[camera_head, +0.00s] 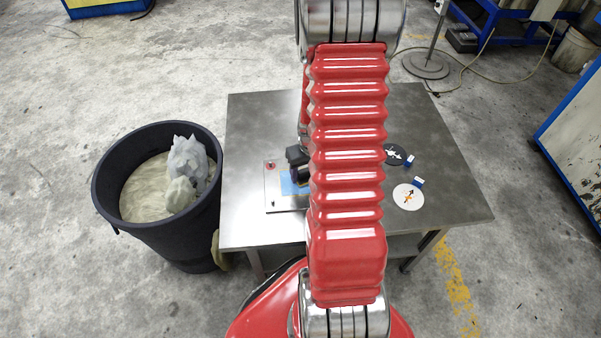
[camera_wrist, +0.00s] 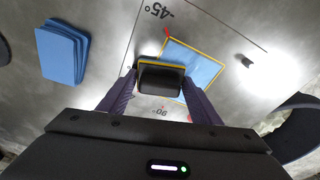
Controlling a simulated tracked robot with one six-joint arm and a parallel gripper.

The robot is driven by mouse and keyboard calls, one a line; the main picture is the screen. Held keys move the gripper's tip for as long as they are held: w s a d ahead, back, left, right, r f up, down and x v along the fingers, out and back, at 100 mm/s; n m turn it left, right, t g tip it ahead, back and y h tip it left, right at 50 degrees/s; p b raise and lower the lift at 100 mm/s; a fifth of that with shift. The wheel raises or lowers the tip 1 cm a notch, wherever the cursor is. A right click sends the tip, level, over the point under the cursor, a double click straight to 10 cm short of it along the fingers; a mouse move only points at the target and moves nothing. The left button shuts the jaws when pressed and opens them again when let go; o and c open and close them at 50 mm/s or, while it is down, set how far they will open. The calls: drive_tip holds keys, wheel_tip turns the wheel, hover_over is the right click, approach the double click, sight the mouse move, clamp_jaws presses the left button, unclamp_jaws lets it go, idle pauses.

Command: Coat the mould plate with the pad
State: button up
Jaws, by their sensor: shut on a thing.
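The mould plate (camera_head: 273,193) is a pale metal plate on the table, left of my arm in the head view. It carries a light blue square, outlined in yellow in the wrist view (camera_wrist: 203,68), with angle marks and small red marks around it. My gripper (camera_wrist: 160,84) is shut on the pad (camera_wrist: 162,78), a black block with a thin yellow layer along its edge. The pad is over the left part of the blue square and hides some of it. I cannot tell whether it touches. In the head view my gripper (camera_head: 298,160) is partly hidden by my arm.
A stack of blue sheets (camera_wrist: 62,54) lies left of the pad in the wrist view. A black bin (camera_head: 165,235) with pale lumps stands left of the metal table (camera_head: 255,115). A black disc (camera_head: 398,155) and a white disc (camera_head: 408,197) lie on its right side.

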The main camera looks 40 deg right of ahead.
sight(290, 180)
drive_tip(key=shift+s+d+f, duration=0.1)
drive_tip(key=shift+s+d, duration=0.15)
drive_tip(key=shift+s, duration=0.05)
drive_tip(key=shift+w+a, duration=0.1)
idle(0.4)
drive_tip(key=shift+w+a, duration=0.8)
drive_tip(key=shift+a, duration=0.25)
drive_tip(key=shift+w+a, duration=0.75)
drive_tip(key=shift+a, duration=0.25)
drive_tip(key=shift+w+a, duration=0.1)
drive_tip(key=shift+a, duration=0.15)
drive_tip(key=shift+a, duration=0.1)
